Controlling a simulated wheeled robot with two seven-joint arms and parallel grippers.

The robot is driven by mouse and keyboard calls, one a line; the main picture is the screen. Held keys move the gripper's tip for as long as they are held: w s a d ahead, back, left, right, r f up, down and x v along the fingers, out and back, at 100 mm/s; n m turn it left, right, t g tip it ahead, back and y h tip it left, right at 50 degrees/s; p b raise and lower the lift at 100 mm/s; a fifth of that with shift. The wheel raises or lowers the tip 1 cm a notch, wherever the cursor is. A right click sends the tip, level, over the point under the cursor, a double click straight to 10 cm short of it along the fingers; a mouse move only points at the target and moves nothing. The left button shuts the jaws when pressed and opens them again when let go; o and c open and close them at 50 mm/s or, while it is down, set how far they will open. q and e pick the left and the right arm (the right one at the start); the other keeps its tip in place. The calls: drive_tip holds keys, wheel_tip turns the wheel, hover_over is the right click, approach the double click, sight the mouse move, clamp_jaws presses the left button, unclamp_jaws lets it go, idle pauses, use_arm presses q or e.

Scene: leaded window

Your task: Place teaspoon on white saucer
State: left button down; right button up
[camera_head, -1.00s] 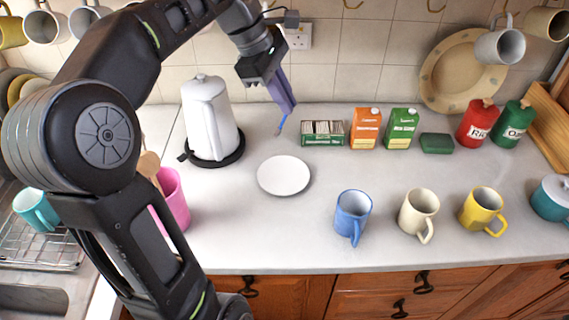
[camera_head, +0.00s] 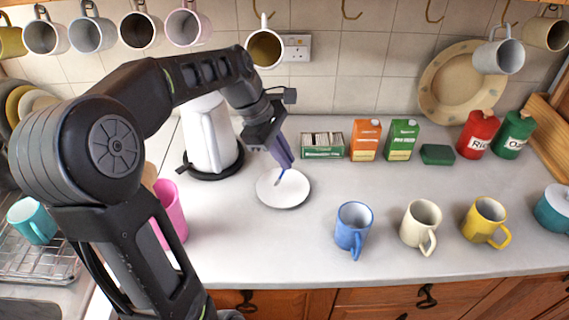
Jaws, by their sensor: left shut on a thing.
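The white saucer (camera_head: 296,196) lies on the worktop in front of the white kettle. My left gripper (camera_head: 286,164) points down over the far part of the saucer and is shut on the teaspoon (camera_head: 279,177). Only a small bluish end of the teaspoon shows below the fingers, against the saucer. I cannot tell whether it touches the saucer. The rest of the teaspoon is hidden by the gripper. My right gripper is not in view.
The white kettle (camera_head: 207,140) stands close behind my left gripper. A tea box (camera_head: 323,152) and cartons stand to the right. Blue (camera_head: 353,222), cream (camera_head: 418,222) and yellow (camera_head: 480,216) mugs stand at the front right. A pink container (camera_head: 172,210) is at the left.

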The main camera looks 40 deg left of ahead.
use_arm(q)
drive_tip(key=shift+f, duration=1.35)
drive_tip(key=shift+f, duration=0.2)
drive_tip(key=c, duration=1.6)
unclamp_jaws()
drive_tip(key=shift+o, duration=0.2)
drive_tip(key=shift+r, duration=0.2)
drive_tip(key=v, duration=1.2)
drive_tip(key=shift+b, duration=0.4)
